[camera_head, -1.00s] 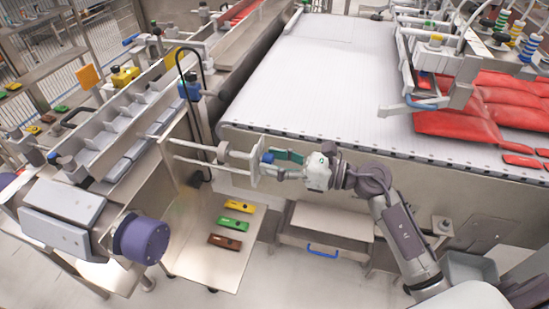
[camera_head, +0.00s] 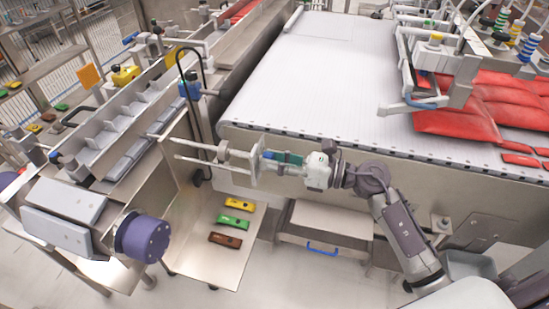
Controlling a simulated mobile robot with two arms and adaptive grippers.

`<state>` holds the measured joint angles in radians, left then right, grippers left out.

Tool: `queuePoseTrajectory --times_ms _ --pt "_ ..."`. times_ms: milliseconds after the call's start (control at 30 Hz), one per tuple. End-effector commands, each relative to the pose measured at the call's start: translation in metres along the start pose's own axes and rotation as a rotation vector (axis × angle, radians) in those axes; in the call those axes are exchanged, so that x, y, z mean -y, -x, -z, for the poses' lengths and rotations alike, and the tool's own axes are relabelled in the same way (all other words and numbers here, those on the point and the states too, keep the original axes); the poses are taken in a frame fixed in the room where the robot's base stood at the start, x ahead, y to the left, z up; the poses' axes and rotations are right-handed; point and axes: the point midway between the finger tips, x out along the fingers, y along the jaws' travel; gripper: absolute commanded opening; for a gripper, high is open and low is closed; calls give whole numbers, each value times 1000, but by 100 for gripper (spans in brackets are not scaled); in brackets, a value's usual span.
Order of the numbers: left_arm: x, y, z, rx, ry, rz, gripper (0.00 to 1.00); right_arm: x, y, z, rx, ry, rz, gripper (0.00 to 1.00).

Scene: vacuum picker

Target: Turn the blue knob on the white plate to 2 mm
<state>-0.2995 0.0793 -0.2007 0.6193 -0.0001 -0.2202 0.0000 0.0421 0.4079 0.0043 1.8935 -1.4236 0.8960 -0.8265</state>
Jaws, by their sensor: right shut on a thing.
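The white plate (camera_head: 257,165) stands upright on rods at the end of the conveyor, left of my right gripper. My right gripper (camera_head: 272,163) reaches in from the right and is shut at the plate's right face. The blue knob (camera_head: 268,155) shows only as a small blue spot between the fingers, which hide most of it. Any scale marking is too small to read.
A metal shelf (camera_head: 205,265) below holds a yellow block (camera_head: 239,204), a green block (camera_head: 233,222) and a brown block (camera_head: 225,240). The wide white conveyor (camera_head: 320,85) lies behind, with red packs (camera_head: 455,125) at right. A drawer with a blue handle (camera_head: 322,249) sits below.

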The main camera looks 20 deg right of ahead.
Motion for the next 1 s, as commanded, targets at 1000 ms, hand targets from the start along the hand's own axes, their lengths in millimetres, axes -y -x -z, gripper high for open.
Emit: queuePoseTrajectory --times_ms 1000 --pt "1 71 6 -1 1 0 40 0 0 -3 0 -836 3 0"
